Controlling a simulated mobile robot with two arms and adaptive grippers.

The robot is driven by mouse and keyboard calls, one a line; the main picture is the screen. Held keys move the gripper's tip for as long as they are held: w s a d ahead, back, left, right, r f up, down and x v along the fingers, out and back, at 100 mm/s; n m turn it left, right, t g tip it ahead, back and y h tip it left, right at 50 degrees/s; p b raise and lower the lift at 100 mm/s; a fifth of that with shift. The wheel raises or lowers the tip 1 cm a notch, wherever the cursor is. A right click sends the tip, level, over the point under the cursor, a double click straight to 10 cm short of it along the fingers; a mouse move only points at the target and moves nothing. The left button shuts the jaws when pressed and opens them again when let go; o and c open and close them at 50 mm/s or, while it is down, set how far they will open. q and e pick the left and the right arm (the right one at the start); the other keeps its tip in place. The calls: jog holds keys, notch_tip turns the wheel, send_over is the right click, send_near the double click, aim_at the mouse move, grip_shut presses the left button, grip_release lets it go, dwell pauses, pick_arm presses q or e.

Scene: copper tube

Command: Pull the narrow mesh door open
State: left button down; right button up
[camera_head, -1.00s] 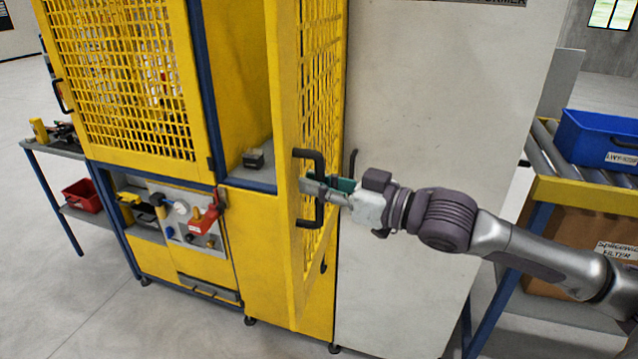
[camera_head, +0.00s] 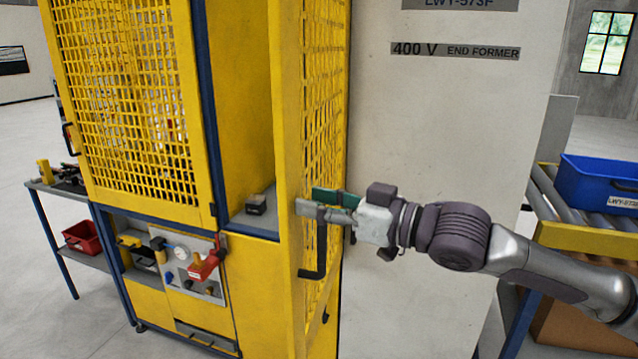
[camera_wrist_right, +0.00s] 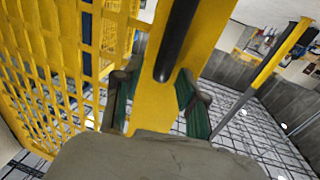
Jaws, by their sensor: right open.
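The narrow mesh door (camera_head: 290,130) is yellow and stands swung out from the machine, edge towards me, with an opening to its left. Its black handle (camera_head: 321,250) shows its lower part in the head view; the upper part is hidden by my right gripper (camera_head: 322,204). That gripper is open at the handle's upper part, green pads showing. In the right wrist view the black handle (camera_wrist_right: 176,40) runs down towards the space between the two fingers (camera_wrist_right: 155,102), over the yellow door frame. I cannot tell whether they touch it. My left gripper is out of view.
A wider mesh door (camera_head: 120,100) is on the machine's left, above a control panel (camera_head: 195,265). A small dark block (camera_head: 257,204) sits on the ledge inside the opening. A pale cabinet (camera_head: 440,120) stands behind my right arm; a roller conveyor with a blue bin (camera_head: 600,180) is at right.

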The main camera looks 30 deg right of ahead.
aim_at(297, 175)
jog(key=shift+r, duration=1.9)
